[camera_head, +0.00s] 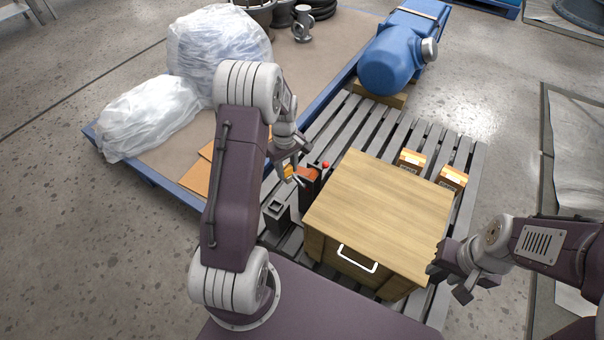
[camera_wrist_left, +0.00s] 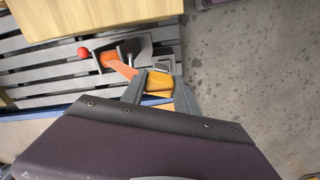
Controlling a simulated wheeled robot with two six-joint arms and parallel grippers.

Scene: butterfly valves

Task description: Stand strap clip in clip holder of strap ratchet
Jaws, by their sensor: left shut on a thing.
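My left gripper (camera_head: 291,178) is shut on the strap clip, a small yellow-orange piece (camera_head: 287,170). The clip (camera_wrist_left: 160,84) shows between both fingers in the left wrist view (camera_wrist_left: 158,90). The strap ratchet (camera_head: 308,182), dark with an orange strap and a red knob, stands just right of the gripper; it also shows in the wrist view (camera_wrist_left: 108,60). The clip holder, a dark open-topped box (camera_head: 276,211), stands below and left of the gripper, apart from it. In the wrist view the holder is partly hidden behind the gripper. My right gripper (camera_head: 457,281) is open and empty.
A wooden box (camera_head: 380,205) with a white handle stands close right of the ratchet on the grey slatted pallet (camera_head: 350,125). Two small cartons (camera_head: 411,161) stand behind it. A blue tank (camera_head: 395,58) and plastic-wrapped bundles (camera_head: 215,50) lie further back.

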